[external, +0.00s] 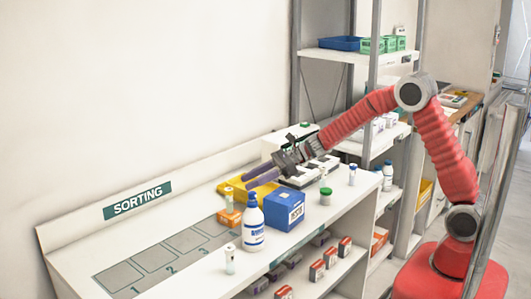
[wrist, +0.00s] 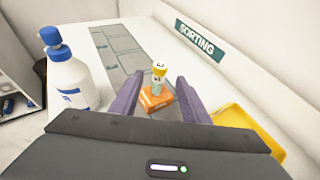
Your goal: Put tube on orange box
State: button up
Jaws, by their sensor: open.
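A small white tube with a yellow-orange cap (external: 229,197) stands upright and appears to rest on top of the small orange box (external: 229,218). The wrist view also shows the tube (wrist: 157,80) over the orange box (wrist: 152,105). My gripper (external: 247,181) is open, with its purple fingers pointing toward the tube from the right. In the wrist view, the tube and box show between the fingers (wrist: 158,82). I cannot tell exactly how near the fingertips are to the tube. Nothing is seen held.
A white pump bottle (external: 252,224) and a blue box (external: 285,209) stand to the right of the orange box. A yellow tray (external: 262,191) lies behind. Another small tube (external: 230,260) stands near the front edge. The numbered grey squares (external: 154,257) at left are clear.

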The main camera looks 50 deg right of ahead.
jog(key=v, duration=0.6)
dwell(0.7)
